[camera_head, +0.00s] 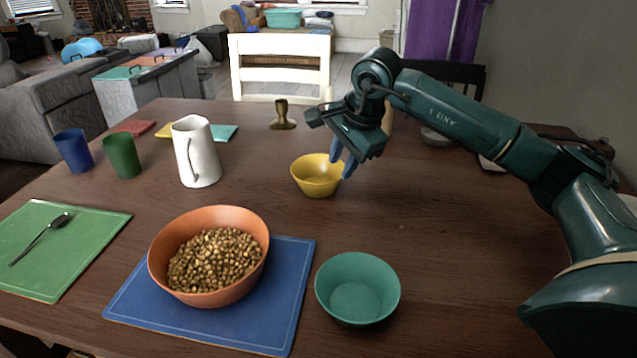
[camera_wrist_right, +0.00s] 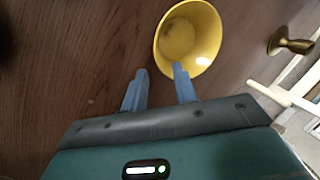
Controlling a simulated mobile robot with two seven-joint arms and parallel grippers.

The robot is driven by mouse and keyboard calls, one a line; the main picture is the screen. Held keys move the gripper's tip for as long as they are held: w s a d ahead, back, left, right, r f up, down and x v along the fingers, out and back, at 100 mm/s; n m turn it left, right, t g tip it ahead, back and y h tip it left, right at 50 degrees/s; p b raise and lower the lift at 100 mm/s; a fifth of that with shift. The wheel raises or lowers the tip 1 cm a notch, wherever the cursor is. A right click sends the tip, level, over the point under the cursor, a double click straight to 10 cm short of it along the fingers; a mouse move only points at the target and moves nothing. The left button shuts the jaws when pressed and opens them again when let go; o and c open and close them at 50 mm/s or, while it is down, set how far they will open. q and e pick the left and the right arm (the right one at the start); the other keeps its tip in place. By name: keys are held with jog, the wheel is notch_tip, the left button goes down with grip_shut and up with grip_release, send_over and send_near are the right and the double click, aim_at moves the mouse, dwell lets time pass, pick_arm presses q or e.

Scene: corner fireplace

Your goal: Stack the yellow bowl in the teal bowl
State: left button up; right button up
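The yellow bowl (camera_head: 316,180) stands upright and looks empty on the table, behind the teal bowl. The teal bowl (camera_head: 357,290) stands upright and empty near the front, right of the blue mat. My right gripper (camera_head: 341,167) is open at the right rim of the yellow bowl, fingers pointing down. In the right wrist view the yellow bowl (camera_wrist_right: 190,38) lies ahead of the fingers (camera_wrist_right: 160,70). One fingertip overlaps the bowl and the other is outside it; contact cannot be told. My left gripper is out of view.
An orange bowl (camera_head: 165,252) of brown nuggets sits on a blue mat (camera_head: 262,320), left of the teal bowl. A white pitcher (camera_head: 198,155), blue and green cups, and a brass candlestick (camera_head: 282,118) stand farther back. Table between the two bowls is clear.

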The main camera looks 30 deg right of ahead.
aim_at(334, 180)
jog(key=shift+a+b+x, duration=0.1)
jog(key=shift+b+x, duration=0.15)
jog(key=shift+x, duration=1.25)
jog(key=shift+a+b+x, duration=0.15)
jog(key=shift+b+x, duration=0.1)
jog(key=shift+x, duration=1.25)
jog(key=shift+s, duration=0.1)
jog(key=shift+c, duration=0.3)
grip_shut()
